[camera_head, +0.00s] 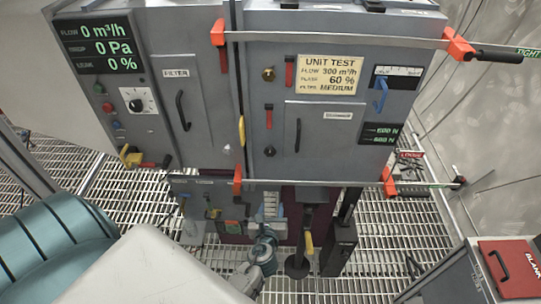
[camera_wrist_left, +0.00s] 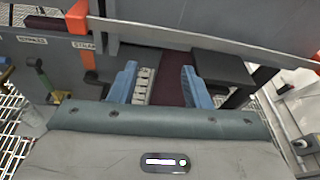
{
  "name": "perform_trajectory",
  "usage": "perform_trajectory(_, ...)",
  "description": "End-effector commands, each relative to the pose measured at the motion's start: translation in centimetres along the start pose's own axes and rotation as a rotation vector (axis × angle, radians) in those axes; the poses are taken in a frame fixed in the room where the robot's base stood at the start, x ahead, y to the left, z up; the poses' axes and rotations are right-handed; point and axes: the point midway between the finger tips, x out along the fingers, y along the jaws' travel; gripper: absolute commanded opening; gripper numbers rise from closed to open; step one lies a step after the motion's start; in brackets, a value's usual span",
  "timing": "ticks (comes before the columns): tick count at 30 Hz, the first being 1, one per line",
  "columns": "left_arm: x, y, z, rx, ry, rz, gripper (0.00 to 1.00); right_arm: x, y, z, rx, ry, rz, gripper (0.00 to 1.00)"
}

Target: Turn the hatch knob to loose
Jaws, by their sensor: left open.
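The grey cabinet hatch (camera_head: 340,125) has a steel bar with orange clamps across its top and another across its bottom. A black knob-like handle (camera_head: 497,54) ends the top bar, next to a green TIGHT label (camera_head: 527,52). A dark knob (camera_head: 459,181) ends the lower bar, with a red LOOSE label (camera_head: 410,154) nearby. I cannot tell which one is the hatch knob. My left gripper (camera_head: 268,234) is low, below the lower bar and left of both knobs. In the left wrist view its blue fingers (camera_wrist_left: 160,85) are apart, with nothing gripped. My right gripper is not seen.
A FILTER door (camera_head: 182,105) and a display (camera_head: 98,44) are at the left. A red BLANK panel (camera_head: 510,268) sits at the lower right. A dark block (camera_wrist_left: 222,68) is just beyond the right finger. Grating floor shows around the cabinet.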

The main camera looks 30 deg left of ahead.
Motion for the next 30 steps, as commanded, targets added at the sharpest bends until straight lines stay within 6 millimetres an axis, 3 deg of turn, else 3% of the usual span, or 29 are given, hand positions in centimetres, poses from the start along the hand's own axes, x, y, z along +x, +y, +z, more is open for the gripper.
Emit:
perform_trajectory(1, -0.4, -0.4, 3.5, 0.099, -0.076, 0.013, 0.44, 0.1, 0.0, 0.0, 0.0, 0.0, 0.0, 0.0)
perform_trajectory(3, -1.0, -0.6, 7.3, 0.232, -0.16, 0.042, 0.44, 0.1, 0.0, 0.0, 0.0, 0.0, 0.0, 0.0)
perform_trajectory(6, -1.8, -0.7, 10.9, 0.356, -0.236, 0.083, 0.44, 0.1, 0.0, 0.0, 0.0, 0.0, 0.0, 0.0)
perform_trajectory(8, -2.1, -0.6, 12.0, 0.397, -0.26, 0.098, 0.44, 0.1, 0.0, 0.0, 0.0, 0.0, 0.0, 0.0)
perform_trajectory(14, -0.7, -0.6, 13.4, 0.427, -0.275, 0.108, 0.44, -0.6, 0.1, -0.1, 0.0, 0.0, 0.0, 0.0)
perform_trajectory(24, 5.4, -0.3, 15.1, 0.423, -0.273, 0.107, 0.44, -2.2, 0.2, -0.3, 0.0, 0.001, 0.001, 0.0)
perform_trajectory(30, 7.6, -0.2, 15.5, 0.422, -0.271, 0.107, 0.44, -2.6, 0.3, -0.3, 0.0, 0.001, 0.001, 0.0)
